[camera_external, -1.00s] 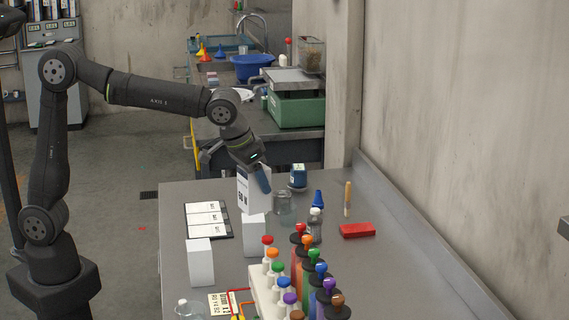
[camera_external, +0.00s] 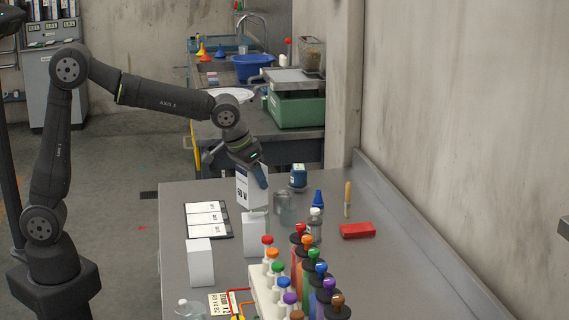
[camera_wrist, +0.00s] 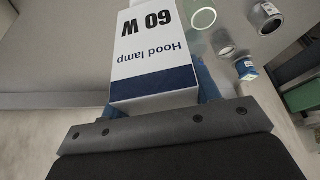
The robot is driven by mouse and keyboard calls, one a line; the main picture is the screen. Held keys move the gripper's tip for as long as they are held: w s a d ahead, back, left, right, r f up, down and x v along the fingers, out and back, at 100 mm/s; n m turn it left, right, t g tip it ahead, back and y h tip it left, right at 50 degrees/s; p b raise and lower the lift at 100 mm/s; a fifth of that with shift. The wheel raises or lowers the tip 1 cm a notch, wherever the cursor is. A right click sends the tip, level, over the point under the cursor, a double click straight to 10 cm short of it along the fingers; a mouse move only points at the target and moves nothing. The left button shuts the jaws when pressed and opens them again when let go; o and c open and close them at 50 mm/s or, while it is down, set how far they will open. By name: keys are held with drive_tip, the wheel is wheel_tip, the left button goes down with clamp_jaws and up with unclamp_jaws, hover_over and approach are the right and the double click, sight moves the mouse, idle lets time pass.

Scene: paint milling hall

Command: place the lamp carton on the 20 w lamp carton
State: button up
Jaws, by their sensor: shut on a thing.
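My gripper (camera_external: 259,174) is shut on a white and blue lamp carton (camera_external: 251,190). In the wrist view this carton (camera_wrist: 155,42) reads "60 W" and "Hood lamp", with blue fingers (camera_wrist: 160,100) at its sides. I cannot tell whether its lower end touches the table. Two other white cartons stand upright on the table: a near one (camera_external: 200,263) and one (camera_external: 254,236) just in front of the held carton. Their visible faces look blank, so I cannot tell which is the 20 W lamp carton.
Glass jars (camera_external: 289,212) and a blue-labelled jar (camera_external: 298,177) stand right of the held carton. A black-edged board with white cards (camera_external: 207,219) lies left. A rack of coloured-topped bottles (camera_external: 265,295) stands in front. The table's right side is mostly clear beyond a red block (camera_external: 357,230).

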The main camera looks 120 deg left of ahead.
sight(255, 190)
drive_tip(key=shift+a+f, duration=0.1)
drive_tip(key=shift+f, duration=1.95)
drive_tip(key=shift+f, duration=0.2)
drive_tip(key=o, duration=1)
drive_tip(key=shift+r, duration=0.1)
drive_tip(key=v, duration=1.2)
drive_tip(key=shift+r, duration=0.1)
